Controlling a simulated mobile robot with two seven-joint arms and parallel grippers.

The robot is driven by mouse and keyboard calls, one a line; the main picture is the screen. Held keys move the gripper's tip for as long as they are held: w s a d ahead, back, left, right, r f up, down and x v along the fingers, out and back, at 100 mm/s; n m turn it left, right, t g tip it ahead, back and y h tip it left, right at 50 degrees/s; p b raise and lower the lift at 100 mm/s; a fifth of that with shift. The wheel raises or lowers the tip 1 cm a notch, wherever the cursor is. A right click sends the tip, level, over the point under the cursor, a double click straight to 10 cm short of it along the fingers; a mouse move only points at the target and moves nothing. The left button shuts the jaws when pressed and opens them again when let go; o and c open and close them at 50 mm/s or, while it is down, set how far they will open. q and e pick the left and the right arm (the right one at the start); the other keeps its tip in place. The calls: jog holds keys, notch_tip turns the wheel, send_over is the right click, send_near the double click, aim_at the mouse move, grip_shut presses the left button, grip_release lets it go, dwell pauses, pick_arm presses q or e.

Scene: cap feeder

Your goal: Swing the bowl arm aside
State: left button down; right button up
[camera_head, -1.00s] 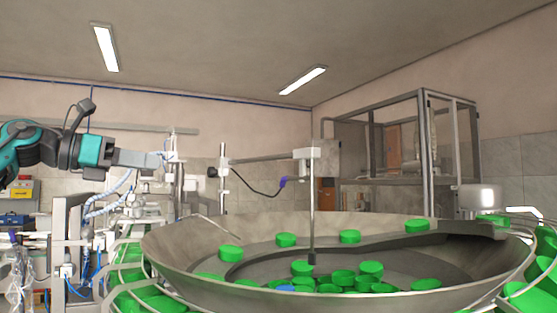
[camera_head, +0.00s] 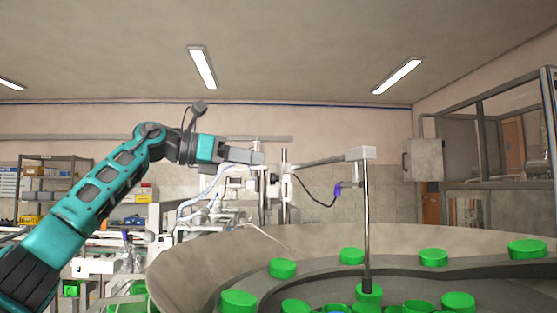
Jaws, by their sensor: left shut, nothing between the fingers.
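The bowl arm (camera_head: 328,160) is a thin grey horizontal bar. It runs from an upright post (camera_head: 284,190) at its left to a pale block (camera_head: 360,153). From the block a metal rod (camera_head: 366,225) hangs down into the bowl (camera_head: 200,265), its lower end at a green cap (camera_head: 369,291). My left gripper (camera_head: 261,157) is shut and empty. In the picture it is just left of the post, near the bar's height; I cannot tell the gap in depth. My right gripper is not in view.
Several green caps, such as one (camera_head: 283,268), lie in the wide grey bowl. A dark cable with a purple connector (camera_head: 337,194) hangs below the bar. Shelving (camera_head: 50,185) stands at the back left, a framed cabinet (camera_head: 500,140) at the right.

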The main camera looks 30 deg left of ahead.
aim_at(322, 164)
pick_arm(q)
jog(key=x, duration=0.4)
jog(key=p+x, duration=0.1)
jog(key=x, duration=0.3)
jog(key=r+p+x, duration=0.1)
jog(key=x, duration=0.3)
jog(key=shift+w+d, duration=0.2)
jog(key=shift+d, duration=0.05)
